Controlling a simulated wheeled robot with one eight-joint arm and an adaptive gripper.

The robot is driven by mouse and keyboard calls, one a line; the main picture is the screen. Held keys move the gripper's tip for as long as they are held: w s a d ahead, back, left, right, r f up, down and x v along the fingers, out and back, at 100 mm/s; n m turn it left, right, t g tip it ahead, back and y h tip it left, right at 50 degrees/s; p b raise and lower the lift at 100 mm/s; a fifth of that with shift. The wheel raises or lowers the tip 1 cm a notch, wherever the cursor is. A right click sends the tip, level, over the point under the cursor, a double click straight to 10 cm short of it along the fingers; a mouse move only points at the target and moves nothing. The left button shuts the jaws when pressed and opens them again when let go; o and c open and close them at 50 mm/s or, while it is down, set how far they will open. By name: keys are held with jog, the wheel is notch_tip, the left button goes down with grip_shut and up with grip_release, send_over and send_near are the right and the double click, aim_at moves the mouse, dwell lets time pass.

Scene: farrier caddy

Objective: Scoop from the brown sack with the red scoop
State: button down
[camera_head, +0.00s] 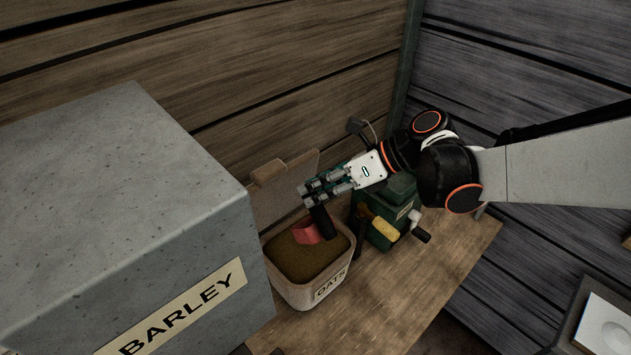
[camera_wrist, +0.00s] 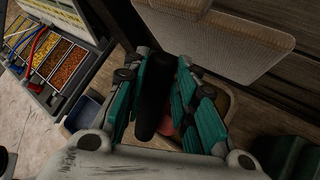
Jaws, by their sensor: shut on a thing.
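The red scoop (camera_head: 306,231) has a black handle (camera_head: 322,221). My gripper (camera_head: 314,192) is shut on this handle, above a tan tub (camera_head: 305,290) labelled OATS. The scoop's red bowl is low inside the tub, at or just above the brown grain (camera_head: 300,258); I cannot tell how deep it sits or whether it holds grain. In the wrist view the black handle (camera_wrist: 152,95) stands between the teal fingers, and a little red (camera_wrist: 167,127) shows beyond them.
A large grey box (camera_head: 130,200) labelled BARLEY is close on the left. A green box (camera_head: 375,222) with a crank stands right of the tub. The wooden bench (camera_head: 420,270) is clear at front right. Compartment trays (camera_wrist: 65,65) show in the wrist view.

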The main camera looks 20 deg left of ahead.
dwell(0.3)
jog(key=shift+w+a+f+b, duration=0.25)
jog(key=shift+a+f+b, duration=0.15)
jog(key=shift+f+b, duration=0.9)
jog(key=shift+w+a+f+b, duration=0.25)
jog(key=shift+a+f+b, duration=0.15)
jog(key=shift+f+b, duration=0.9)
jog(key=shift+w+a+f+b, duration=0.35)
jog(key=shift+f+b, duration=0.5)
jog(key=shift+f, duration=0.8)
jog(key=shift+s, duration=0.1)
jog(key=shift+a+f+b, duration=0.1)
jog(key=shift+f+b, duration=0.5)
jog(key=shift+f, duration=0.15)
